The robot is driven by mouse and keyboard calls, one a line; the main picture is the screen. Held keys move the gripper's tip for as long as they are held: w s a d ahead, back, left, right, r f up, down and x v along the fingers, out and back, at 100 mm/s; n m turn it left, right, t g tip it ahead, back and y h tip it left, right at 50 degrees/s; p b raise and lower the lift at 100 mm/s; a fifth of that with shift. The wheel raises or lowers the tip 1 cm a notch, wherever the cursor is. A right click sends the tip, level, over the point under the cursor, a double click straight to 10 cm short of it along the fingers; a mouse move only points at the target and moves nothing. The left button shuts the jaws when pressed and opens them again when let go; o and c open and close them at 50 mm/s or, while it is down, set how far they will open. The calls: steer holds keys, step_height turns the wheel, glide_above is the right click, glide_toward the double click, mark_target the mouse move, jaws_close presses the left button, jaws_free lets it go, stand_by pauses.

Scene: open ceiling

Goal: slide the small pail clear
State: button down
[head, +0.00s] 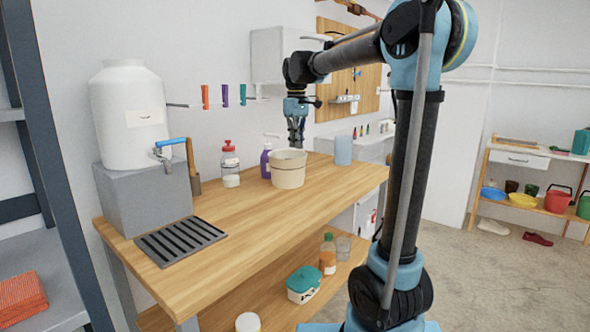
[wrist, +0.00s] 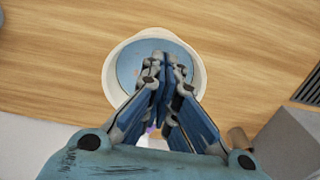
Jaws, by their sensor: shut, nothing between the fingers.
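The small pail (head: 287,178) is cream-coloured and stands upright on the wooden table (head: 240,215), towards its far end. In the wrist view I look down on the pail's pale rim (wrist: 111,80), with a blue-grey surface inside it. My gripper (head: 296,143) points down over the pail, its fingers together and holding nothing. In the wrist view the fingertips (wrist: 160,66) cover the middle of the pail's opening, and the fingers hide its near side. I cannot tell whether the tips reach below the rim.
A purple pump bottle (head: 266,163) is close to the pail's left, with a red-capped bottle (head: 229,162) farther left. A blue cylinder (head: 343,150) stands to its right. A dark grate (head: 182,240) and white tank (head: 128,110) are at the left. The tabletop front is clear.

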mark_target(295, 166)
steer(key=f, duration=1)
steer(key=shift+w+a, duration=0.2)
steer(key=shift+a, duration=0.05)
steer(key=s+d, duration=0.2)
steer(key=d, duration=0.1)
steer(key=s+d, duration=0.6)
steer(key=d, duration=0.1)
steer(key=shift+s+d, duration=0.1)
stand_by(0.3)
